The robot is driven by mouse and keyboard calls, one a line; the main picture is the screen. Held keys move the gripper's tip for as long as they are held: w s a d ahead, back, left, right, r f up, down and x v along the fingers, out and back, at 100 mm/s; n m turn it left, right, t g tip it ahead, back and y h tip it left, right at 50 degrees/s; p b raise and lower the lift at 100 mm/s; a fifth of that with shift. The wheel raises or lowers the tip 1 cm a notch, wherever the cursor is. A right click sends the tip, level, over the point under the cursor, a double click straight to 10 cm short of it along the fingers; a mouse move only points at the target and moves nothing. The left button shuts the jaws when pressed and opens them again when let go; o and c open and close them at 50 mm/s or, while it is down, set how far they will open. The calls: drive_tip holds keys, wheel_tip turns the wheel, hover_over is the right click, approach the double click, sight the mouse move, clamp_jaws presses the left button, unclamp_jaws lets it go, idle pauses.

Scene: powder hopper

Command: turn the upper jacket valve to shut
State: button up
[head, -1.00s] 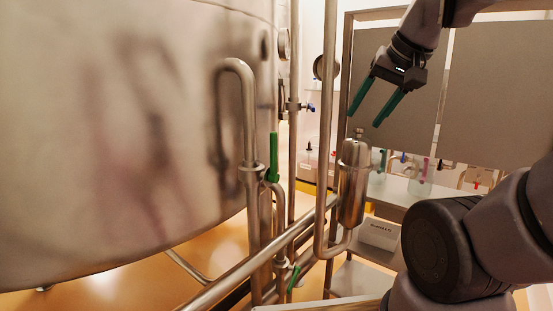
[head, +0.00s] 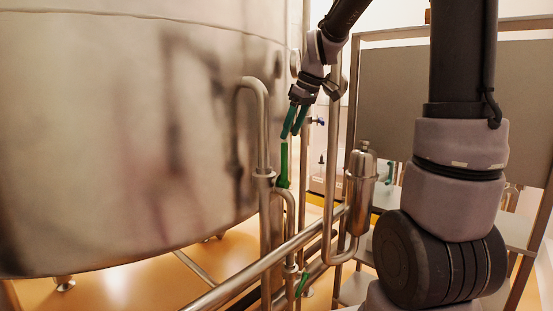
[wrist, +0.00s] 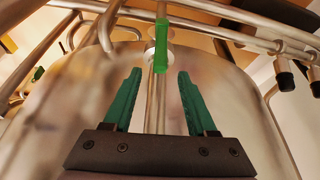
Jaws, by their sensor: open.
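The upper jacket valve shows as a bright green lever handle (head: 283,165) on the thin pipe beside the steel vessel. The lever stands upright, in line with its pipe. My gripper (head: 292,136) is just above the lever's top end in the head view, its two green fingers pointing down. In the wrist view the lever (wrist: 161,45) lies ahead of my open fingers (wrist: 154,78), centred between them and beyond their tips. Nothing is between the fingers. Whether the fingertips overlap the lever in depth is hard to tell.
A lower green lever (head: 302,283) sits on the piping below. The large steel vessel (head: 120,140) fills the left. A steel filter housing (head: 360,185) and a vertical pipe (head: 329,200) stand close on the right. A sloping pipe (head: 270,262) crosses below.

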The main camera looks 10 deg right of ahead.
sight(281, 156)
drive_tip(key=x, duration=0.9)
drive_tip(key=shift+a+f, duration=0.1)
drive_tip(key=shift+f, duration=0.2)
clamp_jaws()
idle(1.0)
